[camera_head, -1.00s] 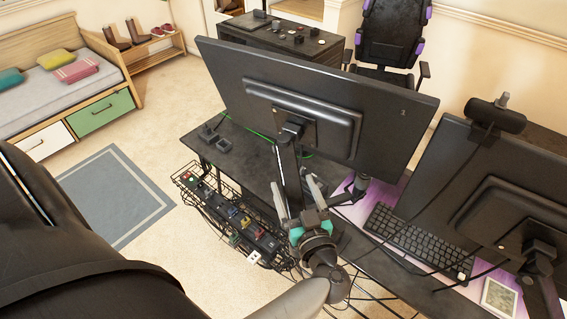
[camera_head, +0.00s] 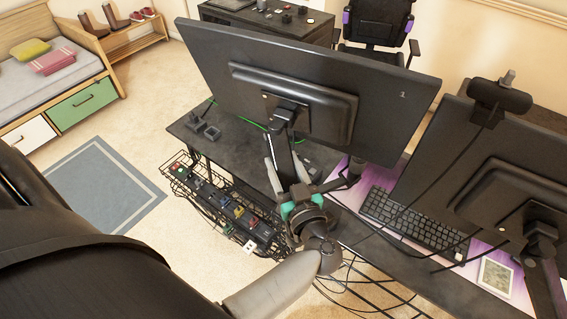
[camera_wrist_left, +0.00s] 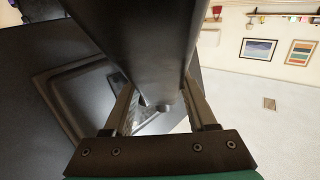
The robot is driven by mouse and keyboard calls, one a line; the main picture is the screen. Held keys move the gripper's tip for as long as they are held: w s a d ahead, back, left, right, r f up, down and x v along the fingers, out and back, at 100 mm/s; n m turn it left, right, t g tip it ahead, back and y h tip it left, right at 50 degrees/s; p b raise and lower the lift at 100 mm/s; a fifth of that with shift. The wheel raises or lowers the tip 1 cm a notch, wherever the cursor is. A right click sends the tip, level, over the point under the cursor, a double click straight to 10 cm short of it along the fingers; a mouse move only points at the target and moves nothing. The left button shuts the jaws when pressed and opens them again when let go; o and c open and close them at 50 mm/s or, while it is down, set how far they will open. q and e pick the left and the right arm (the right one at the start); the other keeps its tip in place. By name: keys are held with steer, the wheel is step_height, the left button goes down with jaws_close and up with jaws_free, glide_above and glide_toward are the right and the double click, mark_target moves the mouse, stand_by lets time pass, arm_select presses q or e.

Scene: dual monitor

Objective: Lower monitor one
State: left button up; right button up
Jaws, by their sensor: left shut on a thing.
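Monitor one (camera_head: 320,105) is the left black monitor, seen from behind, with a small "1" at the right of its back. It stands raised above the dark desk on a black monitor arm (camera_head: 283,150). My left gripper (camera_head: 284,172) is below the monitor with its fingers on either side of this arm, shut on it. In the left wrist view, the two fingers (camera_wrist_left: 160,108) flank the dark arm, which fills the upper middle; the monitor back (camera_wrist_left: 90,85) shows at left. My right gripper is not in view.
A second monitor (camera_head: 500,190) with a webcam (camera_head: 500,97) stands at right. A keyboard (camera_head: 410,218) lies on the desk (camera_head: 237,150). A wire cable basket (camera_head: 225,210) hangs at the desk's near side, and loose cables hang near my left gripper.

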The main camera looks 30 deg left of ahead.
arm_select(q)
jaws_close()
stand_by(0.5)
